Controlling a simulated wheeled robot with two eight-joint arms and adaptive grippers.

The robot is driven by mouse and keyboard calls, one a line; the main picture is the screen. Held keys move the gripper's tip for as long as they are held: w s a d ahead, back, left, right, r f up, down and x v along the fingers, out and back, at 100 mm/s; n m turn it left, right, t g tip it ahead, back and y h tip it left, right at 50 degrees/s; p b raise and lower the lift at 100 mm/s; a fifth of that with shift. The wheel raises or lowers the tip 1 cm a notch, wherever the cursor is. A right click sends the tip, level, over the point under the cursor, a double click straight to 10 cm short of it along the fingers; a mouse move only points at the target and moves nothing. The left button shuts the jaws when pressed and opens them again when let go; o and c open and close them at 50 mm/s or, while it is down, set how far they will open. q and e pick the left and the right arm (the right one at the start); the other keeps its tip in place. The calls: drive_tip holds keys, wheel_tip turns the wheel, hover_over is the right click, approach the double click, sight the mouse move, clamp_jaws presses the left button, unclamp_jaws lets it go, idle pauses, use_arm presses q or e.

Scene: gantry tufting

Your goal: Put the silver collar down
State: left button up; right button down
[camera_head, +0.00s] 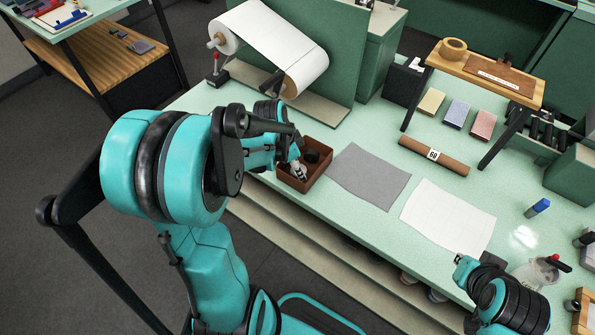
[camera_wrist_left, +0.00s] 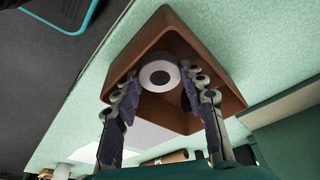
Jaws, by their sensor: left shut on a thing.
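My left gripper (camera_head: 297,163) reaches down into a brown open-topped box (camera_head: 309,183) near the front edge of the green bench. In the left wrist view its two fingers (camera_wrist_left: 160,88) are closed on the silver collar (camera_wrist_left: 158,76), a pale ring with a round centre. The collar is within the box's walls (camera_wrist_left: 228,92). I cannot tell whether it touches the box floor. A dark part lies in the box beside the fingers and is partly hidden. My right gripper (camera_head: 463,264) is above the bench at lower right, apart from the box; its jaw opening is unclear.
A grey sheet (camera_head: 368,175) lies right of the box, then a white sheet (camera_head: 447,217). A brown roll (camera_head: 434,155) lies behind them. A paper roll stand (camera_head: 292,87) is behind the box. A small wooden shelf (camera_head: 487,72) stands at the back right. A blue-capped bottle (camera_head: 538,208) is farther right.

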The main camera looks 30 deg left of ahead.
use_arm(q)
drive_tip(key=shift+f, duration=0.7)
use_arm(e)
drive_tip(key=shift+f, duration=0.3)
use_arm(q)
drive_tip(key=shift+f, duration=0.1)
drive_tip(key=o, duration=0.9)
use_arm(e)
drive_tip(key=shift+f, duration=0.1)
